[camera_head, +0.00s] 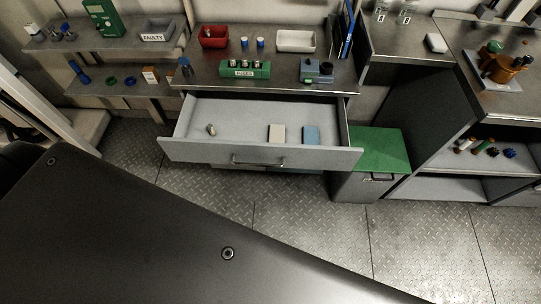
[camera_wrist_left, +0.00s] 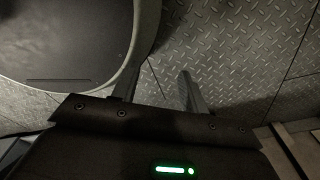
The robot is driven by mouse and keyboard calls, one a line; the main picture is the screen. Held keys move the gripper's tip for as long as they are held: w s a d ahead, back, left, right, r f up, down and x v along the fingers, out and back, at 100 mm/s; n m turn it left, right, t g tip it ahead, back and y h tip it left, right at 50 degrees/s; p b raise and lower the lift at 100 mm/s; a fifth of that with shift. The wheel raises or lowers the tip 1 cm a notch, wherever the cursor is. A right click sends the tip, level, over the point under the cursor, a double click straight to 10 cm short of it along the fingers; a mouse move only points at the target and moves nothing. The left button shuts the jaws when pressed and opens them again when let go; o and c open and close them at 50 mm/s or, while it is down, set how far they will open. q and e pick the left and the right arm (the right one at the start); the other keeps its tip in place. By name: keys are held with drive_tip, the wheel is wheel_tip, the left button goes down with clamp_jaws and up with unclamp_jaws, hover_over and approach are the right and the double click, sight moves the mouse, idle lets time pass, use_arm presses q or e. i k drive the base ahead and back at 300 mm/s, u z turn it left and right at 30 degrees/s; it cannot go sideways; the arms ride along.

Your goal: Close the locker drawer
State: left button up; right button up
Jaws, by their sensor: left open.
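The locker drawer (camera_head: 215,152) is pulled out from under a steel worktop in the head view. Its grey front has a bar handle (camera_head: 259,162) at the middle. Inside lie a small rounded metallic item (camera_head: 211,129), a beige block (camera_head: 276,133) and a blue block (camera_head: 311,135). My left gripper (camera_wrist_left: 157,82) shows in the left wrist view, its two fingers apart with nothing between them, above the metal floor. It is not near the drawer in that view. My right gripper is in neither view.
A green-topped bin (camera_head: 378,150) stands close to the drawer's right side. The worktop (camera_head: 200,75) holds a red tray (camera_head: 214,37), a white tray (camera_head: 296,41) and a green fuse block (camera_head: 245,69).

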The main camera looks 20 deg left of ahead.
sight(241, 122)
drive_tip(key=z, duration=0.5)
drive_tip(key=k, duration=1.2)
drive_tip(key=z, duration=0.75)
drive_tip(key=i, duration=0.55)
drive_tip(key=u, duration=0.05)
